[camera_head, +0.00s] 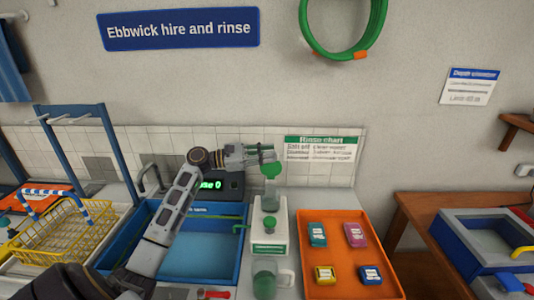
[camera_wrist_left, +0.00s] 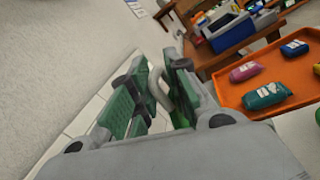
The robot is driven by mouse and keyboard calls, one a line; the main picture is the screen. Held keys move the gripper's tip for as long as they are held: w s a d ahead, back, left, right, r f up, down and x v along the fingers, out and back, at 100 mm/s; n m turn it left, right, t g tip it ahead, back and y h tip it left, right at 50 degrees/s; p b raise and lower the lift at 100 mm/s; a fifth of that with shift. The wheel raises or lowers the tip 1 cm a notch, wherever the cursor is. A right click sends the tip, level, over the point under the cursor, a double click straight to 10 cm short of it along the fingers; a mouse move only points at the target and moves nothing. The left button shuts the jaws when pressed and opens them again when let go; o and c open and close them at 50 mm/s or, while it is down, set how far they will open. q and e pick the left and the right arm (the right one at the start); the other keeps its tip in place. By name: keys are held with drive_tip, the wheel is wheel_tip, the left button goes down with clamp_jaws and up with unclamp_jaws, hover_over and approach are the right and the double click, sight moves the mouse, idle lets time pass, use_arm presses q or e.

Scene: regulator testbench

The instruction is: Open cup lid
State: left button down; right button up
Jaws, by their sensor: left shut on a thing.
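A clear cup (camera_head: 270,202) stands upright on a white and green stand (camera_head: 269,240) right of the blue basin. A green lid (camera_head: 270,170) is at the top of the cup, and I cannot tell if it is seated or slightly raised. My left gripper (camera_head: 268,154) is at the lid from the left and above, shut on it. In the left wrist view, a grey curved piece (camera_wrist_left: 158,88) shows between the green-padded fingers, with a little green (camera_wrist_left: 180,118) below. The fingers hide the exact contact. My right gripper is not in view.
A clear mug (camera_head: 266,278) is at the stand's front. An orange tray (camera_head: 334,279) with several coloured packets lies to the right. A blue basin (camera_head: 197,274), a yellow wire basket (camera_head: 62,236) and a blue rack (camera_head: 110,150) are left. The tiled wall is close behind.

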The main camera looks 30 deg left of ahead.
use_arm(q)
drive_tip(key=shift+s+a+r, duration=0.1)
drive_tip(key=shift+r, duration=0.1)
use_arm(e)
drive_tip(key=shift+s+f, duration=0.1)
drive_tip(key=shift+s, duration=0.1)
use_arm(q)
drive_tip(key=c, duration=1.5)
unclamp_jaws()
drive_tip(key=shift+f, duration=0.15)
drive_tip(key=v, duration=1.2)
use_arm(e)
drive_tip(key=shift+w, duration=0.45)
use_arm(q)
drive_tip(key=shift+f, duration=0.1)
drive_tip(key=shift+s, duration=0.1)
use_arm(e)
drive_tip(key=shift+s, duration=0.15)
